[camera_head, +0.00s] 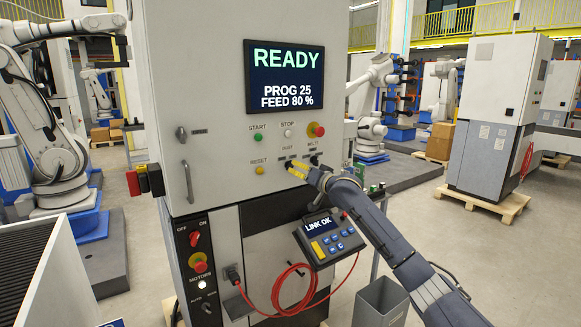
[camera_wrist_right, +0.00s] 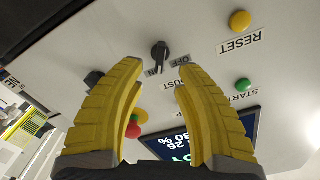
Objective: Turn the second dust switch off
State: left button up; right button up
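The dust switch (camera_wrist_right: 160,55) is a black rotary knob on the cabinet's front panel, under a label ending in "UST". The wrist view shows it upside down, with its handle pointing at the ON mark and OFF beside it. A second black knob (camera_wrist_right: 94,78) lies to the left there, partly behind a finger; its label is cut off. My right gripper (camera_wrist_right: 160,75) is open and empty, its yellow fingers apart on both sides of the dust switch's line, apparently short of the panel. In the head view the right gripper (camera_head: 296,174) partly covers these knobs. My left gripper is not in view.
The panel carries a yellow reset button (camera_head: 260,170), green start button (camera_head: 258,138), white stop button (camera_head: 288,133) and red emergency button (camera_head: 317,129). The screen (camera_head: 285,80) reads READY. A pendant (camera_head: 329,237) with a red cable hangs below. A grey bin (camera_head: 381,302) stands below my right arm.

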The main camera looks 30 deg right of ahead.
aim_at(293, 166)
jog(key=shift+w, duration=3.1)
jog(key=shift+c, duration=0.4)
grip_shut()
